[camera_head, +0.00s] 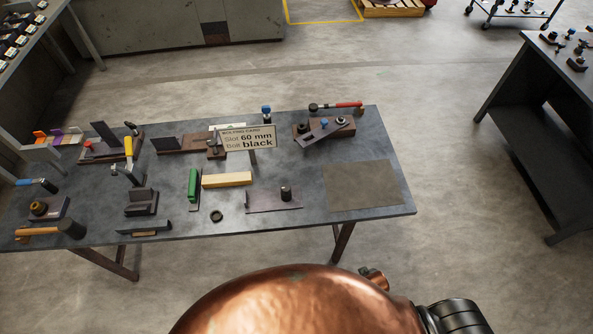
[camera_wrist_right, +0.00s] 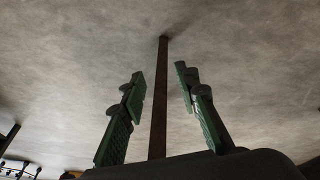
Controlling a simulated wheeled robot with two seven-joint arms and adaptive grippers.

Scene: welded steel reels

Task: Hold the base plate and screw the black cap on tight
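A flat dark brown base plate (camera_head: 268,203) lies near the front edge of the table in the head view. A black cylindrical cap (camera_head: 286,193) stands upright at its right part; I cannot tell how tightly it sits. My right gripper (camera_wrist_right: 160,76) shows in the right wrist view with its two green-padded fingers apart. Nothing is held between them; a brown post stands behind the gap. Neither gripper shows in the head view, so both are away from the visible plate and cap. My left gripper is out of sight.
A sign (camera_head: 248,138) reads "Slot 60 mm, Bolt black". A yellow bar (camera_head: 227,180), a green bar (camera_head: 193,185) and a dark ring (camera_head: 216,216) lie left of the plate. A clamped brown block (camera_head: 323,133) stands behind. A bare brown mat (camera_head: 363,187) lies right.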

